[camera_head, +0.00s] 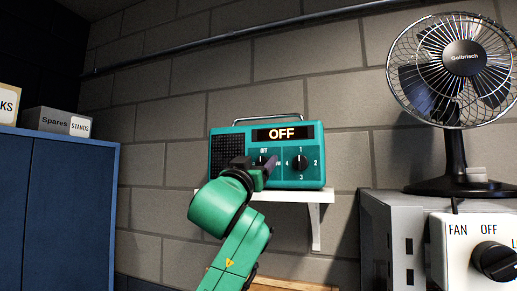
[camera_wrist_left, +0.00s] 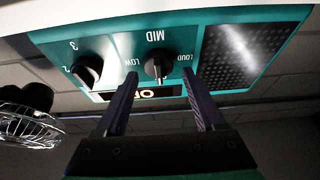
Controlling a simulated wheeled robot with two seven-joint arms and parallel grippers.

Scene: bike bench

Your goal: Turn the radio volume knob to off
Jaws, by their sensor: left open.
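The teal radio (camera_head: 303,139) stands on a white wall shelf, its lit display (camera_head: 282,133) reading OFF. Its volume knob (camera_wrist_left: 158,67) is black with a white line; in the upside-down left wrist view the line lies roughly along the axis toward the display. LOW, MID and LOUD labels surround it; an OFF label shows above it in the head view. My left gripper (camera_head: 257,167) is open in front of the radio. In the left wrist view its fingertips (camera_wrist_left: 160,78) lie either side of the volume knob, seemingly without gripping it. My right gripper is not in view.
A second knob (camera_head: 300,162) with numbers sits beside the volume knob. The white shelf (camera_head: 290,196) is under the radio. A desk fan (camera_head: 462,100) and a white fan control box (camera_head: 455,260) stand right, by a grey cabinet (camera_head: 385,235). A blue cabinet (camera_head: 60,205) stands left.

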